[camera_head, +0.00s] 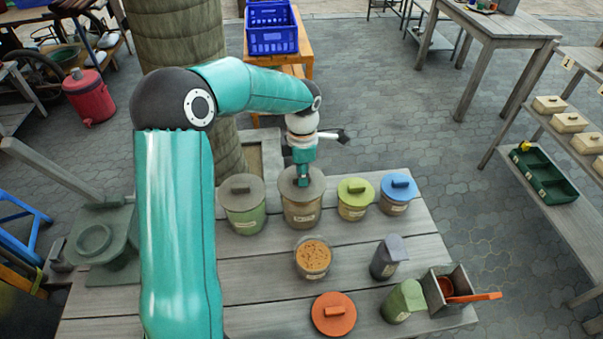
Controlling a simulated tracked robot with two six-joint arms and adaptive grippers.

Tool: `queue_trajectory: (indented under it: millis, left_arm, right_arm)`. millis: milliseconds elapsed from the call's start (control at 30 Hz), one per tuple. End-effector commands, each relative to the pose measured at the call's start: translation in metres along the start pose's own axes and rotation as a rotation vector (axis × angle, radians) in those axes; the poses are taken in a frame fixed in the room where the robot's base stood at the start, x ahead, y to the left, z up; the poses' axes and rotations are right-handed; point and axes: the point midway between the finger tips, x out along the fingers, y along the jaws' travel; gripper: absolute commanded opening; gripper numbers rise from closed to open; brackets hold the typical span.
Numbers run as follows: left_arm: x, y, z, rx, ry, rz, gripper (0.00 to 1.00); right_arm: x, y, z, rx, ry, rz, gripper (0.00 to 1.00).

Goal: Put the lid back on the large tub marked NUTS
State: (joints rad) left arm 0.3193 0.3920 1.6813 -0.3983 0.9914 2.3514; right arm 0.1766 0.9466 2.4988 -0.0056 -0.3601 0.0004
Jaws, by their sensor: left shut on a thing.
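My left gripper (303,181) points straight down over a large tub (302,213) with a brownish body and a pale label, at the back middle of the grey plank table. It is shut on the handle of a round grey-brown lid (288,188). The lid lies level at the tub's rim; I cannot tell whether it rests there or hovers just above. The label is too small to read surely. The fingertips partly hide the lid's handle. My right gripper is not in view.
A lidded green tub (246,216) stands close left; lidded yellow-green (353,205) and blue-lidded (396,200) tubs stand right. In front are an open tub (313,265), a loose orange lid (334,314), two scoop-like containers (385,260) and a grey box (445,287).

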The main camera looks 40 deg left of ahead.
Motion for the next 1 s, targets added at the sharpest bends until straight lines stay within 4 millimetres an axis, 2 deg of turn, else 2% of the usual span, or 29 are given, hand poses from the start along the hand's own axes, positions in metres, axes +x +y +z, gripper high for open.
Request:
queue_trajectory:
  millis: [1000]
  left_arm:
    - [0.0026,0.0002,-0.0007,-0.001,-0.001,0.001,0.00]
  right_arm:
    - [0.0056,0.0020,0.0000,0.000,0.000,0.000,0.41]
